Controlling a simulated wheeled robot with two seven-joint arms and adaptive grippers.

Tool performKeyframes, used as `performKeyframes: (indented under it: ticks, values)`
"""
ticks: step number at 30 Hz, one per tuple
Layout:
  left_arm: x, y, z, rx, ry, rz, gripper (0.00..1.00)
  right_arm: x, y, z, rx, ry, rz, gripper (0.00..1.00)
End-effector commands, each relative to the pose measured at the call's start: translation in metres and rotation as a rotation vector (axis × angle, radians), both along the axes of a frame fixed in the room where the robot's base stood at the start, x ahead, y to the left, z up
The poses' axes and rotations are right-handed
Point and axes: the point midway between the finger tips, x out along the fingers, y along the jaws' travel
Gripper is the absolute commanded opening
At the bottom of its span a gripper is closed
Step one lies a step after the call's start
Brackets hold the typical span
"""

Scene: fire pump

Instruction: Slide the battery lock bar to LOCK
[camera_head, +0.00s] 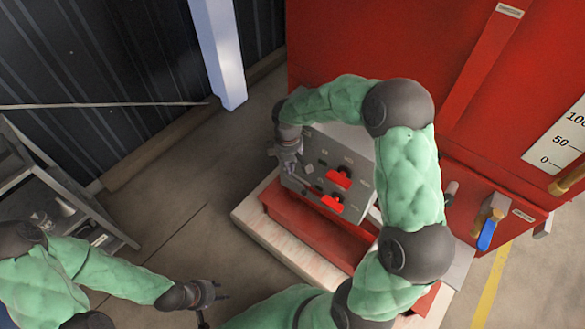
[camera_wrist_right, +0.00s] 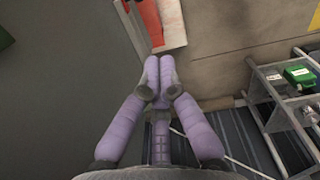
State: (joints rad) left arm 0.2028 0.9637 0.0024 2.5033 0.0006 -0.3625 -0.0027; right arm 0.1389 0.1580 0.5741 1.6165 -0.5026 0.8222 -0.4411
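The grey battery panel (camera_head: 352,160) on the red cabinet carries two red switch handles, an upper one (camera_head: 339,179) and a lower one (camera_head: 332,202). A small grey piece (camera_head: 309,169) shows at the panel's left side; I cannot tell whether it is the lock bar. My right gripper (camera_head: 287,166) is at the panel's left edge, its arm arching over from the right. In the right wrist view its purple fingers (camera_wrist_right: 159,62) come together at the tips, with nothing visible between them. My left gripper (camera_head: 219,293) is low, over the floor and away from the panel; its fingers are too small to read.
A pale plinth (camera_head: 287,240) lies under the red cabinet (camera_head: 370,40). A blue-handled lever (camera_head: 488,234) is at the right. A grey shelf (camera_head: 62,195) stands at the left, and a white post (camera_head: 217,50) at the back. Floor between shelf and plinth is clear.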

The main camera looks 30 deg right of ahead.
Motion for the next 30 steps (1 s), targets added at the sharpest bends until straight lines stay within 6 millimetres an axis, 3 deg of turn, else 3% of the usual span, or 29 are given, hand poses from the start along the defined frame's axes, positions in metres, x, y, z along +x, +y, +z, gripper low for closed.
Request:
performKeyframes:
  ticks: [12,19,30]
  values:
    - [0.0,0.0,-0.021,0.0,0.0,0.0,0.4,-0.002,-0.001,-0.081,0.002,0.001,-0.001,0.0]
    - [0.0,0.0,-0.028,0.0,0.0,0.0,0.4,-0.019,-0.015,-0.099,0.001,0.001,-0.004,0.0]
    - [0.0,0.0,-0.029,0.0,0.0,0.0,0.4,-0.024,-0.018,-0.103,0.001,-0.002,-0.002,0.0]
